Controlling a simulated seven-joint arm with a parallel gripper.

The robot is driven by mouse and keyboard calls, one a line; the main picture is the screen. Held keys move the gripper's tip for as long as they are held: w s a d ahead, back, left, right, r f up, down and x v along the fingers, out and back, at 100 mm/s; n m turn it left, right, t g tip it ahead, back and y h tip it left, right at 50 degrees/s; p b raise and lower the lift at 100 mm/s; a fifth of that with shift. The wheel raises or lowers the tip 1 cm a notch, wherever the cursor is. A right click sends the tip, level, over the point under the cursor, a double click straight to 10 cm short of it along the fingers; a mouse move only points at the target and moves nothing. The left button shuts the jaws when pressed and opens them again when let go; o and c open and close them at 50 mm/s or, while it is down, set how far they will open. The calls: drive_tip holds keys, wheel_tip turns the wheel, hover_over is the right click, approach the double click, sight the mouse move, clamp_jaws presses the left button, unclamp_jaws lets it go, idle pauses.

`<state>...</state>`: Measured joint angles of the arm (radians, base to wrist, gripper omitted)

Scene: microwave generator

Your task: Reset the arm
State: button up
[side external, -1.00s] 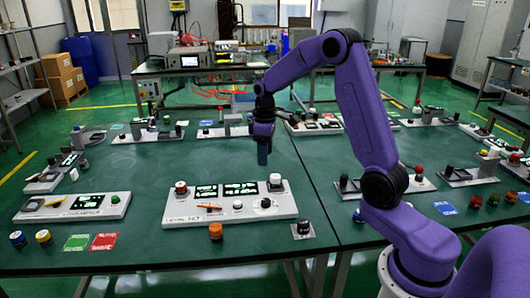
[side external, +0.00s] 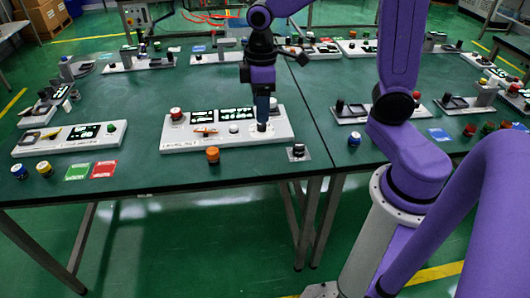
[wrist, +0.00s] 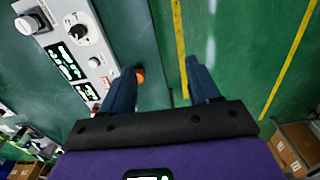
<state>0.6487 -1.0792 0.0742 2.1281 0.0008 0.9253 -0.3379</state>
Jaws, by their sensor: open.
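My gripper (side external: 262,108) points down at the right end of a white control panel (side external: 180,147) in the side external view. Its fingertips appear close to the dark knob there; whether they touch it I cannot tell. The panel (wrist: 97,62) lies to the left of the fingers in that view, with a knob and lit displays. The left finger partly covers an orange button (wrist: 140,75).
An orange button (side external: 212,154) and a dark button on a plate (side external: 298,151) stand in front of the panel. Green and red cards (side external: 104,169) lie at left. Other panels line the green table (side external: 130,95); its middle behind the panel is clear.

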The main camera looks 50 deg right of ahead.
drive_tip(key=s+a+n, duration=0.1)
drive_tip(key=s+n, duration=0.2)
drive_tip(key=s, duration=1.7)
drive_tip(key=shift+a+n, duration=0.3)
drive_tip(key=shift+n, duration=0.1)
idle(0.4)
